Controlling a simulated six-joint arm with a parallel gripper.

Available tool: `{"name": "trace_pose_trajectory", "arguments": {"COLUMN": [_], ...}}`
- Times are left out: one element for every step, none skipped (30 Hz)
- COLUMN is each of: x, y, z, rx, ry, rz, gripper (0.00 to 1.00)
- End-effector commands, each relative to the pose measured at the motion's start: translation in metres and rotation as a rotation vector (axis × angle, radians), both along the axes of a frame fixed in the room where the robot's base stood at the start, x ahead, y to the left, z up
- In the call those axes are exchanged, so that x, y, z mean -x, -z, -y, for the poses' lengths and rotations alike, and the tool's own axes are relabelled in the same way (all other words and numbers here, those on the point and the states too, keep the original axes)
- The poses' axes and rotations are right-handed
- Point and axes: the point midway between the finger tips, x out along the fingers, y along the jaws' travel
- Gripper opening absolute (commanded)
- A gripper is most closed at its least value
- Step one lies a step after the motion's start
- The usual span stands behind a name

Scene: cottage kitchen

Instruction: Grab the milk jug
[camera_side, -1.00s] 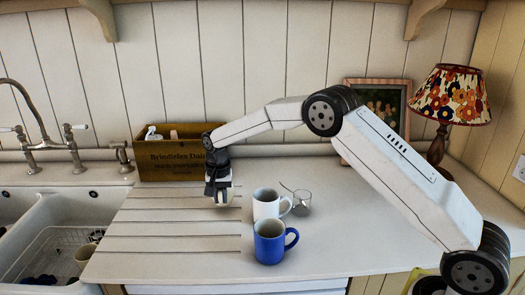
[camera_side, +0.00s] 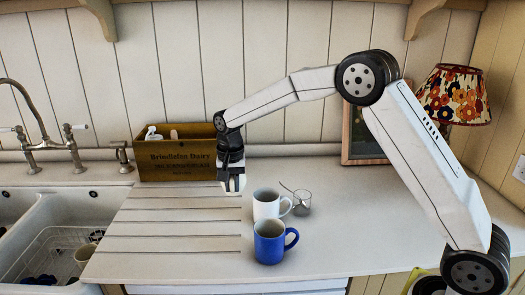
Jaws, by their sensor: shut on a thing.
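My gripper (camera_side: 231,168) points down over the back of the worktop, in front of the right end of the wooden crate. It is shut on a small pale thing, which I take to be the milk jug (camera_side: 239,184). Only a little of the jug shows around and below the dark fingers; the rest is hidden. It appears to be held above the worktop, though the gap is hard to judge.
A white mug (camera_side: 264,206), a blue mug (camera_side: 268,246) and a glass with a spoon (camera_side: 302,205) stand to the right. The wooden crate (camera_side: 180,165) holds bottles behind. The sink (camera_side: 70,212) is left. The grooved drainer (camera_side: 180,228) is clear.

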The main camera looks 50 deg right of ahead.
Motion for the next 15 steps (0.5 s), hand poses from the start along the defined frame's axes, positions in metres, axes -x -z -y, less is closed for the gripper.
{"name": "trace_pose_trajectory", "arguments": {"x": [0.004,0.006,0.009,0.012,0.014,0.017,0.020,0.023,0.025,0.028,0.031,0.034,0.036,0.039,0.042], "y": [-0.003,-0.004,-0.005,-0.006,-0.007,-0.009,-0.009,-0.010,-0.012,-0.013,-0.014,-0.016,-0.017,-0.018,-0.019], "z": [0.000,0.000,0.000,0.000,0.000,0.000,0.000,0.000,0.000,0.000,0.001,0.001,0.001,0.001,0.001], "rx": [0.001,0.000,0.000,0.000,0.001,0.000,0.000,0.000,0.000,0.000,0.000,0.000,0.001,0.001,0.000], "ry": [0.000,0.000,0.000,0.000,0.000,0.000,0.000,0.000,0.000,0.000,0.000,0.000,0.000,0.000,0.000], "rz": [0.002,0.003,0.003,0.003,0.002,0.003,0.001,0.001,0.003,0.001,0.001,0.003,0.002,0.002,0.003], "gripper": [0.00,0.00,0.00,0.00,0.00,0.00,0.00,0.00,0.00,0.00,0.00,0.00,0.00,0.00,0.00]}}
